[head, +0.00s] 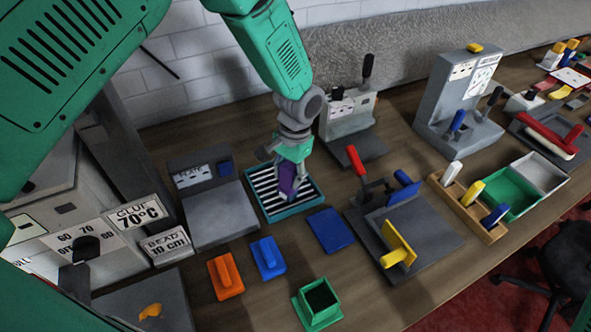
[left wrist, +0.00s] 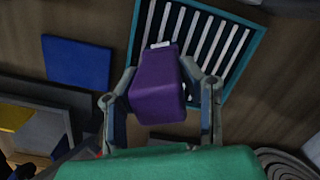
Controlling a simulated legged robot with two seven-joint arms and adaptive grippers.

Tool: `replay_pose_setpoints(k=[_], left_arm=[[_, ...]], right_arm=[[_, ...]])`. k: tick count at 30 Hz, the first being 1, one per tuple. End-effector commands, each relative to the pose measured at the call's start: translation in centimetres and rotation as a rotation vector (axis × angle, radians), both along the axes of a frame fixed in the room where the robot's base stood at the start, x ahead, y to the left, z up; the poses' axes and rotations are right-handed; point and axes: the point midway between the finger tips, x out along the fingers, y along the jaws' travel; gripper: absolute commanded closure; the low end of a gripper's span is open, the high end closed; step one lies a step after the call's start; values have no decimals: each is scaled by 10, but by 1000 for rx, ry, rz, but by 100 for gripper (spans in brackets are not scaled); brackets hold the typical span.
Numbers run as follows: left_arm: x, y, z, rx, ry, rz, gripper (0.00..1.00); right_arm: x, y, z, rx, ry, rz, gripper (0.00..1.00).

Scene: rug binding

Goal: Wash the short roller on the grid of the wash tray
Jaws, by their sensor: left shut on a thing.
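The wash tray (head: 292,214) is a teal-rimmed tray with a black-and-white striped grid, in the middle of the bench; its rim also shows in the left wrist view (left wrist: 252,52). My left gripper (head: 284,178) is over the tray, pointing down. It is shut on a purple block-shaped handle (left wrist: 158,88), taken to be that of the short roller; the purple also shows in the head view (head: 288,181). A small white part shows at the handle's far end. I cannot tell whether the roller touches the grid. My right gripper is not in view.
A blue pad (head: 330,229) lies right of the tray. Orange (head: 226,277) and blue (head: 268,258) handled blocks and a green open box (head: 317,303) stand in front. A grey stand (head: 215,210) is at left, a fixture with colored handles (head: 410,235) at right.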

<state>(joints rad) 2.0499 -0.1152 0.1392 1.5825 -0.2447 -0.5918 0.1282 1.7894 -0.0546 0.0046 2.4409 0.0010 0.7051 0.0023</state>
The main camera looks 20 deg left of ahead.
Motion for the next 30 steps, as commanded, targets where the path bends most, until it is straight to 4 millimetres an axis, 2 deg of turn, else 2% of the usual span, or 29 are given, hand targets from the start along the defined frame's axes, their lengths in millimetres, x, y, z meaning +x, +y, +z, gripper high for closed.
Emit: replay_pose_setpoints(k=[12,17,30], left_arm=[[-24,21,-2,1,1,1,100],[-28,25,-3,0,0,1,100],[-3,3,-3,-1,-2,-1,100]], right_arm=[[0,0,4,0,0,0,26],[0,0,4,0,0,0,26],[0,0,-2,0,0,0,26]])
